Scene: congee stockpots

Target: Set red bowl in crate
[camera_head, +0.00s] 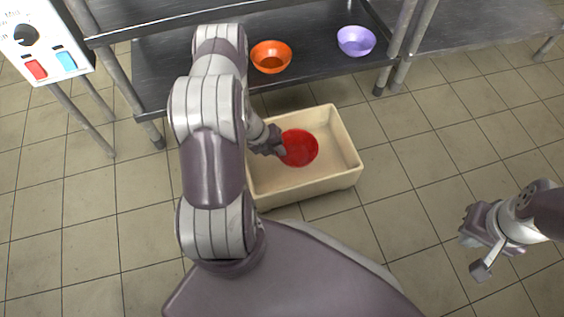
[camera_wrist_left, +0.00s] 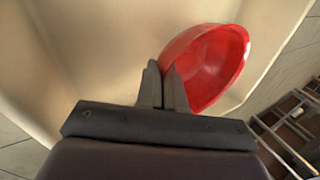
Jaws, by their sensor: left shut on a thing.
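The red bowl (camera_head: 300,148) is inside the outline of the cream crate (camera_head: 347,180) in the head view. My left gripper (camera_head: 279,148) is shut on the bowl's rim at its left side. In the left wrist view the fingers (camera_wrist_left: 163,90) pinch the rim of the red bowl (camera_wrist_left: 212,68), which looks tilted there, with the crate's pale inside (camera_wrist_left: 90,50) behind it. I cannot tell whether the bowl touches the crate floor. My right gripper (camera_head: 478,252) is at the right over the floor, its fingers apart, with nothing seen between them.
An orange bowl (camera_head: 271,57) and a purple bowl (camera_head: 356,41) stand on the dark lower shelf (camera_head: 315,62) behind the crate. Metal legs hold up the shelves. A white control box (camera_head: 45,40) is at the far left. The tiled floor right of the crate is clear.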

